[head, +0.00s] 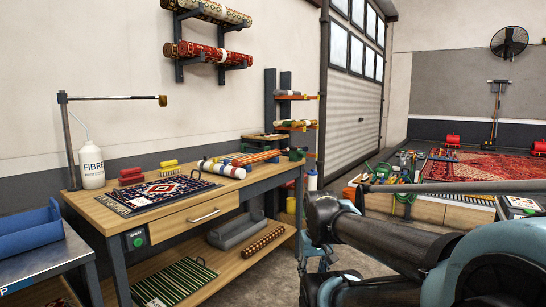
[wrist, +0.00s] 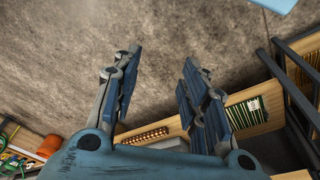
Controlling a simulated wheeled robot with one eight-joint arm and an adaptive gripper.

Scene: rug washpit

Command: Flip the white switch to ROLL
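I cannot make out a white switch or the word ROLL in either view. A small dark box with a green face (head: 137,238) is fixed at the front left corner of the wooden workbench (head: 190,215) in the head view; its details are too small to read. My gripper (wrist: 160,56) is open and empty in the wrist view, its two blue-grey fingers apart over bare floor. In the head view my arm fills the lower right and hides part of the floor and the raised edge behind it.
The workbench holds a folded patterned rug (head: 165,192), a white bottle (head: 91,162) and rolled pieces. A blue tray (head: 30,238) stands on a table at left. A red rug (head: 485,166) lies in the pit area at far right. Grey floor (wrist: 60,50) is clear beneath my gripper.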

